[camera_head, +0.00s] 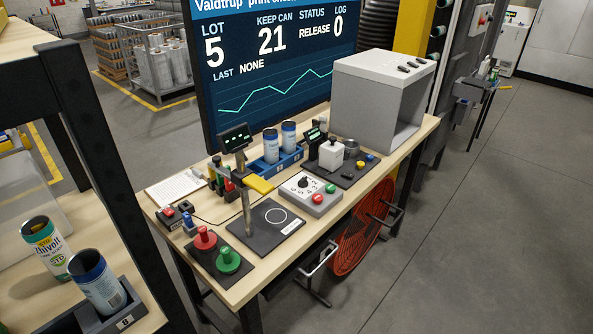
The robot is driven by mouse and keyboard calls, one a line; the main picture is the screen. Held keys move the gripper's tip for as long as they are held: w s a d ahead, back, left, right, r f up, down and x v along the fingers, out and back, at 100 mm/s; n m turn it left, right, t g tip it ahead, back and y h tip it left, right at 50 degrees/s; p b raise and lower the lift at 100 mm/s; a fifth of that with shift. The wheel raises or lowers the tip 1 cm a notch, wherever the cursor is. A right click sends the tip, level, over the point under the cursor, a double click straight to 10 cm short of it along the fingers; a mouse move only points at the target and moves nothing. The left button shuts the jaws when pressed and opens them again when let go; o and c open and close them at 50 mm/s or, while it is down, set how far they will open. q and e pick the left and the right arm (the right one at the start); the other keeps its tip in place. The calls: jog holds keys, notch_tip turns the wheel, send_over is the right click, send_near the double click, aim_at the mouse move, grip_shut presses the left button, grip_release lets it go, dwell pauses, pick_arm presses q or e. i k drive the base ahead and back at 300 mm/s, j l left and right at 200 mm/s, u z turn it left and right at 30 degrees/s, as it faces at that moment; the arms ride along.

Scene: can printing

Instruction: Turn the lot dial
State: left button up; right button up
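The lot dial (303,182) is a small black knob with numbers around it, on top of a light grey control box (311,195) in the middle of the table. Its exact pointer setting is too small to read. A green button (330,188) and a red button (318,198) sit on the same box. The large screen (262,70) behind the table reads lot 5, keep can 21, status release, log 0 and last none. Neither of my grippers shows in the head view.
A post with a small display (235,138) stands left of the box, by a black pad (275,222). Red and green knobs (228,259) sit at the front left. Behind are cans in a blue holder (278,161). An open grey booth (385,95) stands at right.

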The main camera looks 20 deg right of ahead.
aim_at(303, 183)
jog(key=l+u, duration=0.35)
jog(key=l, duration=0.5)
jog(key=k+l+u, duration=0.1)
jog(key=l+u, duration=0.25)
jog(key=l, duration=0.45)
